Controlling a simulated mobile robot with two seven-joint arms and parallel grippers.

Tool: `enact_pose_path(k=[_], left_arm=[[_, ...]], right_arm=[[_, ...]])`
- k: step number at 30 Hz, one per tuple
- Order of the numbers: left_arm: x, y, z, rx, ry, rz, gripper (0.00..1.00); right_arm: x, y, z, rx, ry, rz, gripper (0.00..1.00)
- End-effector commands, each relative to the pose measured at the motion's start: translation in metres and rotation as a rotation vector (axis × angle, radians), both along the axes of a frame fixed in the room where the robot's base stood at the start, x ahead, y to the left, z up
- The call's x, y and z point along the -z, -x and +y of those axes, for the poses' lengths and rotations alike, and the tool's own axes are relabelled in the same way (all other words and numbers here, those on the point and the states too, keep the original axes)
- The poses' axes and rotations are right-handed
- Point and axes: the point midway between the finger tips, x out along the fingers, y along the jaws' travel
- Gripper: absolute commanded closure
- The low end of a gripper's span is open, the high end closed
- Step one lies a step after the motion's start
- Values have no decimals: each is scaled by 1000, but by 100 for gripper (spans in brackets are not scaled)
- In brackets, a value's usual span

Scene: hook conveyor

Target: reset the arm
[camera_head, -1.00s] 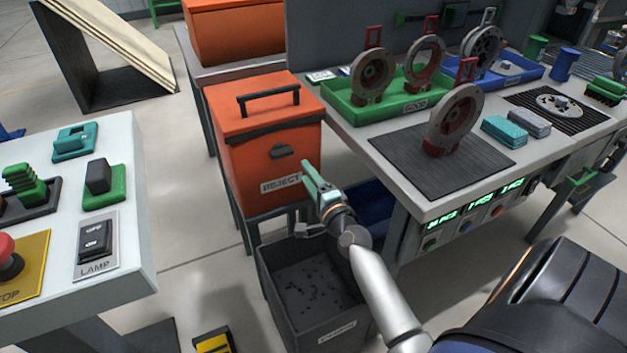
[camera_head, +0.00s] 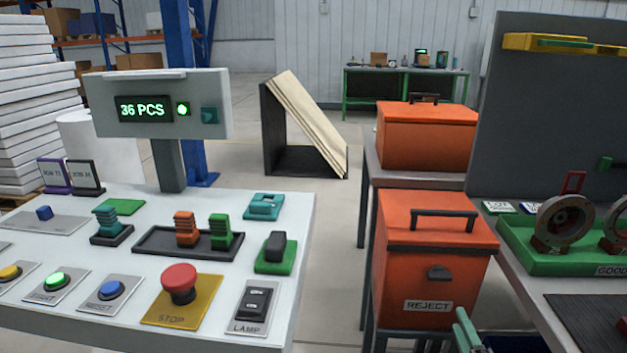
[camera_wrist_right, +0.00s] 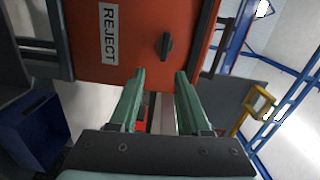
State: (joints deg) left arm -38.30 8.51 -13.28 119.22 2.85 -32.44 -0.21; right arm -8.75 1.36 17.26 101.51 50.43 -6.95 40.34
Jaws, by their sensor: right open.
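My right gripper (camera_wrist_right: 158,95) is open and empty in the right wrist view, its two green fingers apart and pointing at the orange reject box. In the head view only a green part of the right gripper (camera_head: 466,330) shows at the bottom edge, just below the reject box (camera_head: 436,262). The reject box also fills the top of the right wrist view (camera_wrist_right: 140,40), with its label and dark latch. My left gripper is not in view.
At left stands a control table (camera_head: 215,290) with a red stop button (camera_head: 180,280), lamp switch (camera_head: 254,303) and display (camera_head: 150,109). At right, a bench bears a green tray (camera_head: 530,262) with round parts. Open floor (camera_head: 335,230) lies between table and boxes.

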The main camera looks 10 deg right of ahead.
Motion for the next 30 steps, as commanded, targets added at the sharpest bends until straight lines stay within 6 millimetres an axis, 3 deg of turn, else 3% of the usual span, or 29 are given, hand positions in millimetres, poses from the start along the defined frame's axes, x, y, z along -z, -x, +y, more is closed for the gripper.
enact_pose_path(k=[5, 9, 12, 17, 19, 24, 30], left_arm=[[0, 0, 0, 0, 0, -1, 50], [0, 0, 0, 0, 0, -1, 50], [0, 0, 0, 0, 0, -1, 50], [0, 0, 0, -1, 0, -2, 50], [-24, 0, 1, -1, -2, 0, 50], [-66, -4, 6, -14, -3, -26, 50], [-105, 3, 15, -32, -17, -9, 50]], right_arm=[[48, 33, 76, -238, 391, 218, 52], [96, 87, 146, -511, 797, 387, 52], [122, 131, 183, -690, 1046, 460, 52], [149, 206, 228, -962, 1399, 515, 52], [127, 208, 226, -971, 1435, 519, 52], [95, 208, 220, -954, 1425, 533, 52], [49, 212, 213, -936, 1422, 549, 52]])
